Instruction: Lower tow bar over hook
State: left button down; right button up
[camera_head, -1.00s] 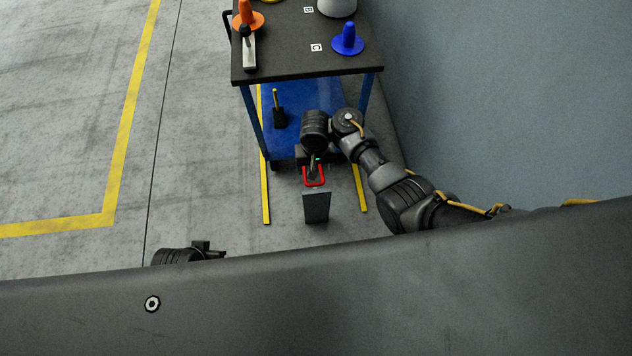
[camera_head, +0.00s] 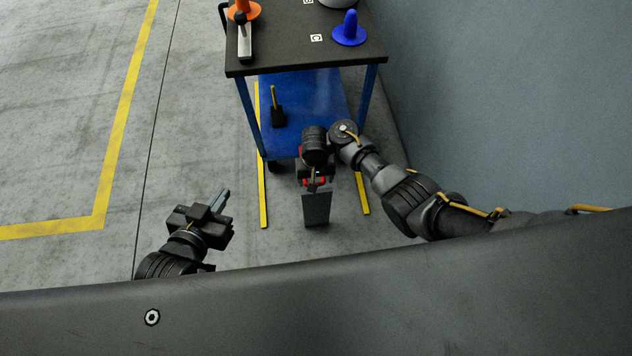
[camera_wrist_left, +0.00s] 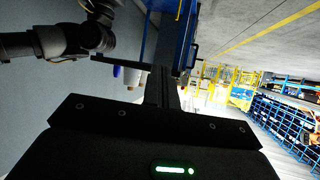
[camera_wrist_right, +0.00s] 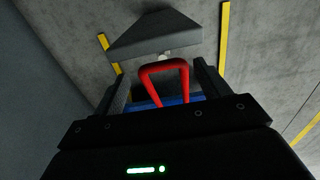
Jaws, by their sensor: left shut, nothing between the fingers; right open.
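The red tow bar (camera_wrist_right: 164,66) is a loop at the front of the cart; in the right wrist view its end lies close to a grey wedge-topped block (camera_wrist_right: 155,35). A small pale piece, perhaps the hook, shows between them; whether they touch I cannot tell. In the head view the block (camera_head: 317,208) stands on the floor before the cart. My right gripper (camera_wrist_right: 163,84) is open, its fingers on either side of the red loop. In the head view it hides most of the bar (camera_head: 314,182). My left gripper (camera_head: 225,194) is shut and empty, left of the block.
Yellow floor strips (camera_head: 262,190) flank the block. A wall is at right; left floor is clear.

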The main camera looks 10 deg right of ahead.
pick_arm(q)
jog(key=shift+w+d+r+m+t+h+b, duration=0.25)
jog(key=shift+d+r+t+h, duration=0.35)
jog(key=shift+r, duration=0.35)
jog(key=shift+w+d+r+m+t+h+b, duration=0.15)
jog(key=shift+d+r+t+h, duration=0.25)
jog(key=shift+d+r+t, duration=0.4)
pick_arm(e)
jog(key=shift+f, duration=0.8)
pick_arm(q)
jog(key=shift+a+r, duration=0.1)
pick_arm(e)
jog(key=c, duration=1.1)
jog(key=shift+s+d+f, duration=0.1)
jog(key=shift+s+f, duration=0.2)
jog(key=shift+f, duration=0.3)
jog(key=shift+s+f, duration=0.25)
jog(key=shift+f, duration=0.35)
pick_arm(q)
jog(key=shift+w+d+r, duration=0.1)
jog(key=shift+d+r, duration=0.1)
pick_arm(e)
jog(key=shift+s+f, duration=0.1)
jog(key=shift+f, duration=0.1)
jog(key=o, duration=1.1)
jog(key=shift+r, duration=0.1)
